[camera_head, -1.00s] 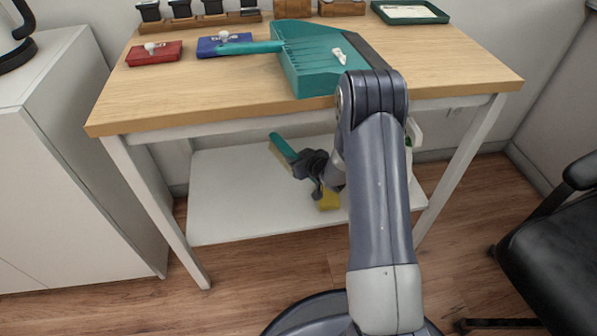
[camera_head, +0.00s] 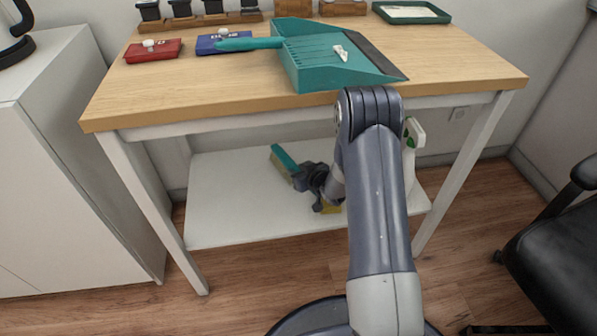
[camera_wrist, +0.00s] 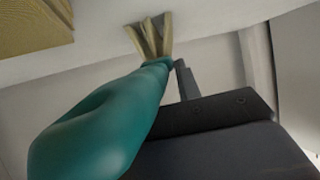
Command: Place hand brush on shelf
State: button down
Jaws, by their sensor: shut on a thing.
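The hand brush (camera_head: 284,157) has a teal back and beige bristles. In the head view it slants up and left from my gripper (camera_head: 305,178), under the counter top and over the white lower shelf (camera_head: 225,215). My gripper is shut on the brush. In the wrist view the teal brush handle (camera_wrist: 105,120) runs large across the lower left, beside my dark gripper body. I cannot tell whether the brush touches the shelf. My arm hides part of the shelf's right side.
A yellow item (camera_head: 331,208) lies partly hidden below my gripper. A white and green bottle (camera_head: 412,135) stands at the shelf's right. The teal dustpan (camera_head: 325,70) lies on the counter top (camera_head: 170,95) above. The shelf's left part is clear.

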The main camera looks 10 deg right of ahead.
jog(key=c, duration=1.2)
grip_release()
jog(key=shift+s+f, duration=0.1)
jog(key=shift+f, duration=0.55)
jog(key=shift+o, duration=0.9)
jog(key=shift+r, duration=0.1)
jog(key=shift+r, duration=0.1)
jog(key=shift+r+p, duration=0.5)
jog(key=shift+p, duration=0.05)
jog(key=p+v, duration=0.2)
jog(key=v, duration=0.3)
jog(key=p+v, duration=0.1)
jog(key=v, duration=0.4)
jog(key=shift+s+d+r+p, duration=0.1)
jog(key=shift+s+r+p, duration=0.1)
jog(key=shift+r+p, duration=0.2)
jog(key=shift+s+d+r, duration=0.2)
jog(key=shift+s, duration=0.4)
